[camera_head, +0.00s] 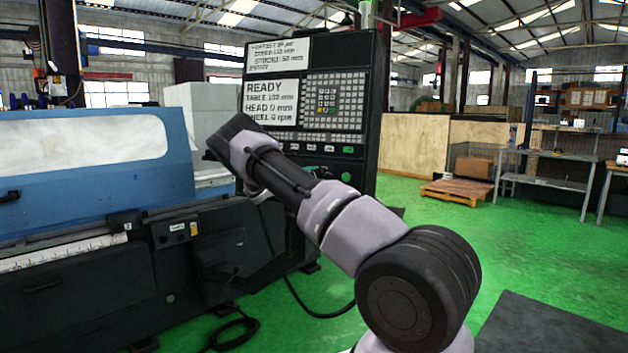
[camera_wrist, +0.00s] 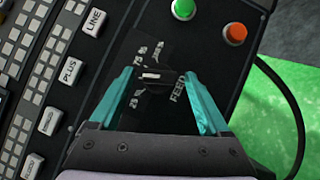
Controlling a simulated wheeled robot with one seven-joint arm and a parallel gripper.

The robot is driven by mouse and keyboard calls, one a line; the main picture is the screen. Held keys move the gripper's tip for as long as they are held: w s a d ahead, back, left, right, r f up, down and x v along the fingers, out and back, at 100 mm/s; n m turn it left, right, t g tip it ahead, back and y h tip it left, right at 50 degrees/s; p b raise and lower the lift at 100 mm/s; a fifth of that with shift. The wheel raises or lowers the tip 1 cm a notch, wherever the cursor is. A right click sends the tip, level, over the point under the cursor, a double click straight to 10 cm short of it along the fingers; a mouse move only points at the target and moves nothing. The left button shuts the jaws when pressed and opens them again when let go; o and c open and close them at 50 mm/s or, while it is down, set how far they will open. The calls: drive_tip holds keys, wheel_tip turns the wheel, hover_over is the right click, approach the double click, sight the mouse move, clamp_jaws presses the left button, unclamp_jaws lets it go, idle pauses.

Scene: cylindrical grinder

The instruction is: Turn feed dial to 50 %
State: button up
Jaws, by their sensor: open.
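The feed dial (camera_wrist: 151,74) is a small dark knob with a light pointer mark. In the wrist view it sits on a dark plate with number marks and the word FEED, at upper middle. My gripper (camera_wrist: 160,88) shows there as two teal fingers, open, one on each side of the dial plate with clear gaps. I cannot tell how far the fingertips are above the panel. In the head view my arm covers the lower part of the control panel (camera_head: 345,85), and the dial and my fingers are hidden.
The blue grinder (camera_head: 90,165) stands left of the panel.

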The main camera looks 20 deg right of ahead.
drive_tip(key=s+a, duration=0.2)
drive_tip(key=a, duration=0.8)
drive_tip(key=shift+a+f, duration=0.15)
drive_tip(key=shift+f, duration=0.05)
drive_tip(key=s+d+r+m+g+y, duration=0.25)
drive_tip(key=s+y, duration=0.25)
drive_tip(key=s, duration=0.4)
drive_tip(key=s+d+r+m+g+y, duration=0.1)
drive_tip(key=s+d+r+m+y, duration=0.3)
drive_tip(key=s, duration=0.4)
drive_tip(key=s+a+r+m+t+y, duration=0.1)
drive_tip(key=s+a+r+t+y, duration=0.1)
drive_tip(key=s+a, duration=0.4)
drive_tip(key=s+a+r+m+t+y, duration=0.2)
drive_tip(key=s+a+r+y, duration=0.3)
drive_tip(key=s, duration=0.9)
drive_tip(key=s+a+r+m+t+y, duration=0.1)
drive_tip(key=s+a+r+t+y, duration=0.2)
drive_tip(key=s, duration=0.8)
drive_tip(key=a+r+y, duration=0.1)
drive_tip(key=a+r, duration=0.1)
drive_tip(key=a, duration=0.1)
drive_tip(key=shift+a, duration=0.3)
